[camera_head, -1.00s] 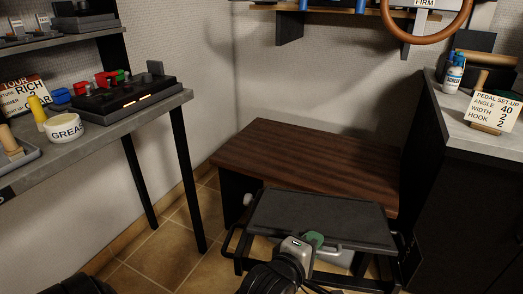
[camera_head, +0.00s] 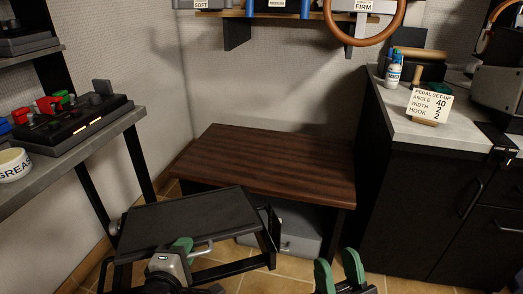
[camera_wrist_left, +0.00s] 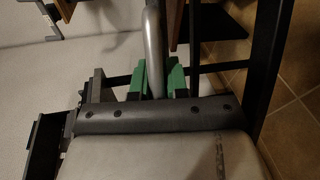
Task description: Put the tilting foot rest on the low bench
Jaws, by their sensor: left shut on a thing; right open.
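The tilting foot rest (camera_head: 185,222) has a flat black top on a black frame. In the head view it is in front of the low bench and overlaps its left front. My left gripper (camera_head: 181,246) is shut on the silver handle bar at its near side. The left wrist view shows the green fingertips (camera_wrist_left: 158,80) around that bar (camera_wrist_left: 155,45). I cannot tell whether the feet touch the floor. The low bench (camera_head: 275,160) has a bare brown wooden top. My right gripper (camera_head: 338,270) is open and empty at the bottom edge, right of the foot rest.
A grey box (camera_head: 295,235) stands under the bench. A side table (camera_head: 75,155) with a button panel and grease tub is on the left. A dark cabinet (camera_head: 425,200) borders the bench on the right. A shelf with a steering wheel (camera_head: 362,30) hangs above.

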